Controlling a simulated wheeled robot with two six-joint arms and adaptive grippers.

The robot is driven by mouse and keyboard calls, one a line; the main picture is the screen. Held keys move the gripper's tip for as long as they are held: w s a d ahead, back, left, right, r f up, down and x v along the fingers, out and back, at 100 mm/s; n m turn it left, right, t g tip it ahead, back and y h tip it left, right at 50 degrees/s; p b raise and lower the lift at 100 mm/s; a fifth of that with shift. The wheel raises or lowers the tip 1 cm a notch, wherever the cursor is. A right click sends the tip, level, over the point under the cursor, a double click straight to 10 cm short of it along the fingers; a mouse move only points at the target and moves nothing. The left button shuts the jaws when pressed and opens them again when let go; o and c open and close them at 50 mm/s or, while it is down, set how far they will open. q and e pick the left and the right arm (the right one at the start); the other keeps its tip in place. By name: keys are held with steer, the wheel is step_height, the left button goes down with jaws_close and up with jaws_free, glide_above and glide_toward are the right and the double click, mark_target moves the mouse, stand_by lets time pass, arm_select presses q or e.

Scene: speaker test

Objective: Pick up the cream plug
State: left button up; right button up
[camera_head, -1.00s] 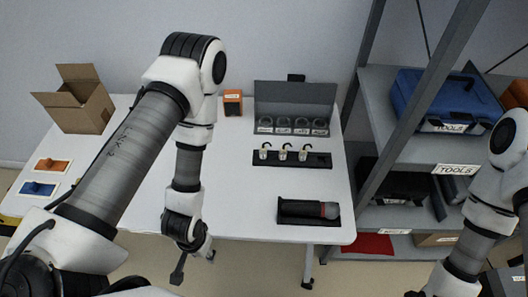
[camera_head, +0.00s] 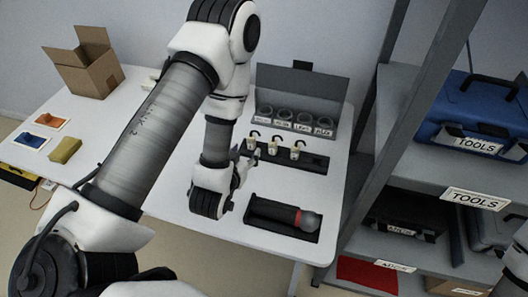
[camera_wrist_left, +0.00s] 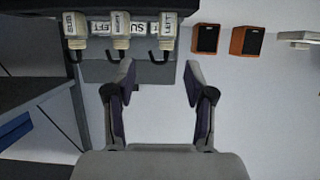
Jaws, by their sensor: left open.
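Three cream plugs with black hooked cables stand in a row on a black tray (camera_head: 318,164) in the head view: a left plug (camera_head: 251,144), a middle plug (camera_head: 273,147) and a right plug (camera_head: 296,152). In the left wrist view three labelled cream plugs (camera_wrist_left: 121,24) show at the top left, beyond the fingertips. My left gripper (camera_head: 243,172) is over the table, just in front and left of the tray, partly hidden by its wrist. In the left wrist view my left gripper (camera_wrist_left: 160,78) is open and empty, apart from the plugs. My right gripper is out of view.
A grey panel with round sockets (camera_head: 300,91) stands behind the tray. A black holder with a grey, red-banded cylinder (camera_head: 309,221) lies in front. A shelf with a blue toolbox (camera_head: 470,108) borders the right. Two orange boxes (camera_wrist_left: 205,39) (camera_wrist_left: 247,41) show in the wrist view.

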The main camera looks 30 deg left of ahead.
mark_target(250, 138)
arm_select(q)
steer(key=shift+w+a+f+b, duration=0.35)
steer(key=shift+w+b, duration=0.2)
steer(key=shift+b, duration=0.1)
steer(key=shift+w+a+f+b, duration=0.25)
steer(key=shift+w+a+b, duration=0.1)
steer(key=shift+w+b, duration=0.2)
steer(key=x, duration=0.1)
steer(key=p+x, duration=0.1)
steer(key=x, duration=0.3)
steer(key=shift+w+a+r, duration=0.1)
steer(key=shift+a+r, duration=0.05)
steer(key=shift+r, duration=0.2)
steer(key=shift+c, duration=1.1)
jaws_close()
